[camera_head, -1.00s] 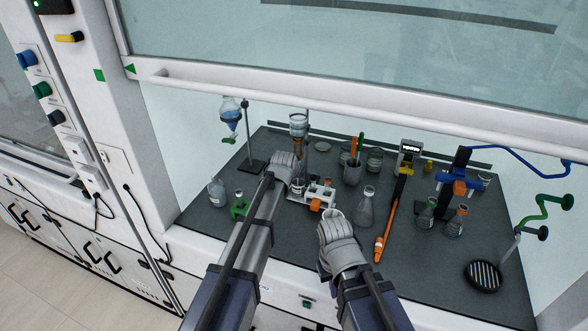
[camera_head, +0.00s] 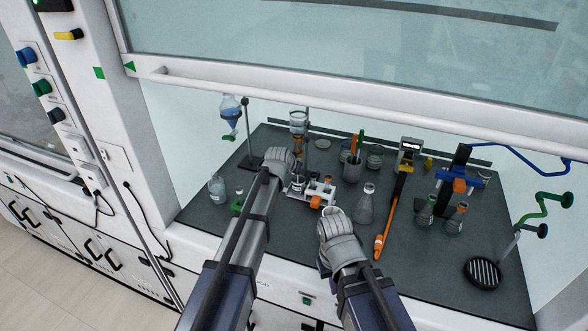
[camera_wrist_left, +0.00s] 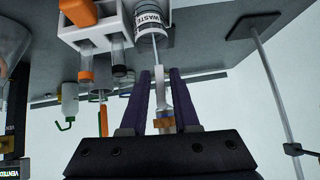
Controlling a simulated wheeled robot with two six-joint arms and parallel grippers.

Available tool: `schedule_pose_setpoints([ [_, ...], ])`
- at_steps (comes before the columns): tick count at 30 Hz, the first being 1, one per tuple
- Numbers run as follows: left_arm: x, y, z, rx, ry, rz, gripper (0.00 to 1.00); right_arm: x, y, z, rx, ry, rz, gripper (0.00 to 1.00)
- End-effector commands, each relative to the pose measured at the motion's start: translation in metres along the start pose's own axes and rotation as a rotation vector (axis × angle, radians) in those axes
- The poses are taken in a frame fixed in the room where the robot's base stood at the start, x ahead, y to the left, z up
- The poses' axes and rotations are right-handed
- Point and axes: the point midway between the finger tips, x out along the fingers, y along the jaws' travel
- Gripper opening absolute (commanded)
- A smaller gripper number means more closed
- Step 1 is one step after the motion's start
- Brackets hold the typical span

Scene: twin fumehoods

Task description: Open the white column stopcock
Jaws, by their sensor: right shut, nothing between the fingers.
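A white rack (camera_head: 314,195) with orange-capped parts stands right of my left gripper; a beaker marked WASTE (camera_wrist_left: 150,18) is close to the fingers. A flask (camera_head: 366,205) stands to the right. A separating funnel (camera_head: 231,113) with a green tap hangs at left.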

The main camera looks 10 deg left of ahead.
Motion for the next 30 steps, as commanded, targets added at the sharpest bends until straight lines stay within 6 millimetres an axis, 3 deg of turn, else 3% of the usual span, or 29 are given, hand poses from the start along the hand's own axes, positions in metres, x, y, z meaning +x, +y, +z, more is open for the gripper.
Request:
schedule_pose_setpoints([
  [3, 0.0, 0.0, -0.001, 0.0, 0.002, 0.0, 0.42, 0.0, 0.0, 0.0, 0.0, 0.0, 0.0, 0.0],
  [14, -0.005, 0.0, -0.002, 0.0, 0.003, -0.001, 0.42, -0.004, 0.0, 0.0, 0.0, 0.0, 0.0, 0.0],
  [30, -0.076, 0.0, -0.002, 0.0, 0.002, -0.001, 0.42, -0.055, 0.005, 0.003, -0.001, 0.0, 0.0, 0.0],
])
